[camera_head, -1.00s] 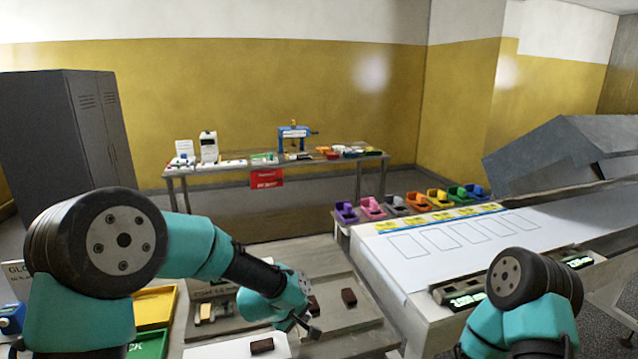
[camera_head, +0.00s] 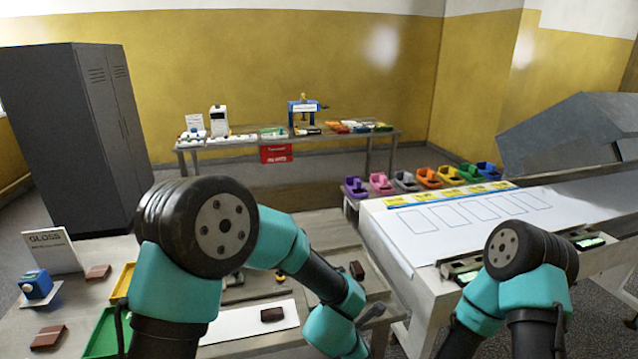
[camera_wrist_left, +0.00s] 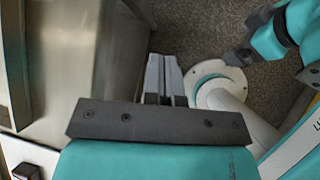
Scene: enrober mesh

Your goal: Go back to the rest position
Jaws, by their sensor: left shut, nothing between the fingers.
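My left arm crosses the lower middle of the head view. Its gripper (camera_head: 375,314) is at the right front edge of the steel table (camera_head: 335,226), apart from the brown blocks. In the left wrist view its two grey fingers (camera_wrist_left: 164,78) are together with nothing between them, over the floor beside the table's edge. My right arm shows at the lower right of the head view, beside the conveyor; its gripper is outside that view.
A brown block (camera_head: 272,314) lies on a white sheet (camera_head: 228,326), and another (camera_head: 357,270) on the table. Green (camera_head: 104,335) and yellow (camera_head: 122,283) trays stand at left. The white conveyor (camera_head: 400,240) is at right with coloured bins behind it.

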